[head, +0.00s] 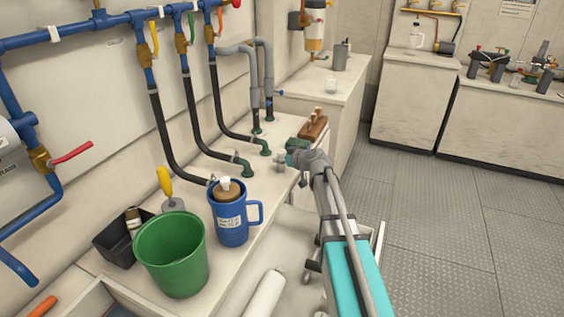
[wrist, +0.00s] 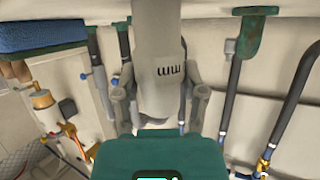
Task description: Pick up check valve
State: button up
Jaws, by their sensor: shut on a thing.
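The check valve (head: 280,160) looks like a small pale grey fitting at my gripper's tip in the head view, over the right part of the white counter. In the wrist view a light grey rounded body (wrist: 162,45) with a dark mark fills the middle, between the two grey fingers. My gripper (wrist: 162,95) is shut on it, one finger on each side, with the green palm below. In the head view my gripper (head: 290,157) reaches in from the right and partly hides the valve. I cannot tell whether the valve touches the counter.
Black hoses with green flanges (head: 265,148) stand behind the valve. A brown wooden item (head: 314,125) lies just beyond my gripper. A blue mug (head: 232,218), a green bucket (head: 172,262) and a black tray (head: 112,242) stand to the left. The floor (head: 430,210) at right is clear.

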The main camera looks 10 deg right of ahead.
grip_shut()
jog(key=shift+r, duration=0.1)
notch_tip(320, 180, up, 2)
jog(key=p, duration=0.2)
jog(key=shift+r+p, duration=0.25)
jog(key=shift+p, duration=0.15)
jog(key=s+d+r+p, duration=0.8)
jog(key=s+r+p, duration=0.2)
jog(key=s, duration=0.1)
jog(key=shift+d+r, duration=0.15)
jog(key=shift+d, duration=0.15)
